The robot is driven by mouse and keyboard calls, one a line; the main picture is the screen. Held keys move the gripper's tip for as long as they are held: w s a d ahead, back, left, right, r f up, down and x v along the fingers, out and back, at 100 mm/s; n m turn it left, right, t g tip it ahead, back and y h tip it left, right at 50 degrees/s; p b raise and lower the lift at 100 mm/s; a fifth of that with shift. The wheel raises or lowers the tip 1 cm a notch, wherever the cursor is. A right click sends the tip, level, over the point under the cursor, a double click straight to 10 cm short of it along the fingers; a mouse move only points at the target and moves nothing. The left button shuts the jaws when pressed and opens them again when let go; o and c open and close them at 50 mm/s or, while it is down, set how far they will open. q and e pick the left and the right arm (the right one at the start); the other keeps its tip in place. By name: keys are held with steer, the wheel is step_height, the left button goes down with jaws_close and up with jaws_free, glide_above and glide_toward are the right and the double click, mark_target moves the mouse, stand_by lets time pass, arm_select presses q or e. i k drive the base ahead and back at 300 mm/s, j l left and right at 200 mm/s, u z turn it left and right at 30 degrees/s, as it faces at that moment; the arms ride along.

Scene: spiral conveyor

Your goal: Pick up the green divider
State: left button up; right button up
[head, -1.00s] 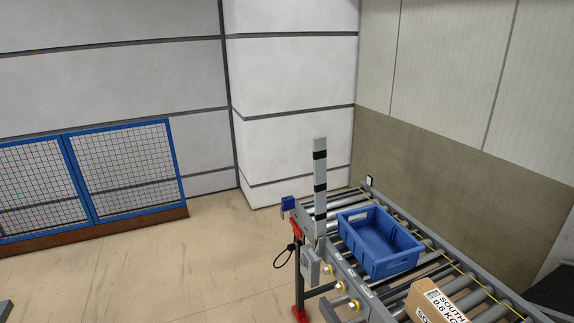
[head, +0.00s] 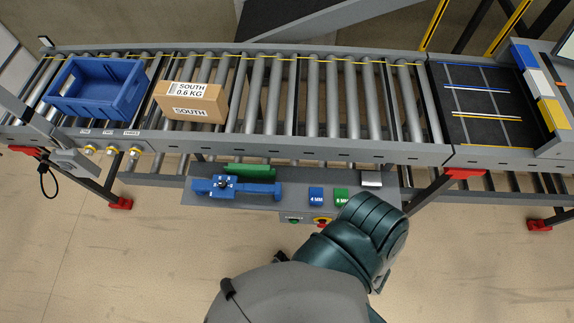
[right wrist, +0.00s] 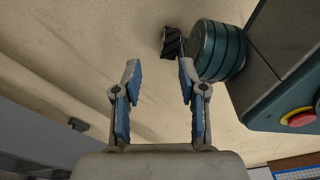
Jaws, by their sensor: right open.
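In the head view a green block (head: 250,170), which looks like the green divider, lies on a grey shelf (head: 205,199) below the conveyor. A blue part (head: 235,188) with a dark knob lies in front of it and hides its lower edge. My right gripper (right wrist: 159,72) shows in the right wrist view. Its two blue-padded fingers are apart, with nothing between them and bare floor behind. My left gripper is in no view. One of my arms reaches up at the bottom middle of the head view, right of the green block.
Blue "4 MM" (head: 316,195) and green (head: 341,195) labelled blocks sit on the shelf's right part. The roller conveyor (head: 300,95) above carries a blue crate (head: 97,88) and a cardboard box (head: 191,103). A red button (right wrist: 299,116) shows in the right wrist view.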

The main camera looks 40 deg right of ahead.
mark_target(264, 171)
steer(key=z, duration=1.05)
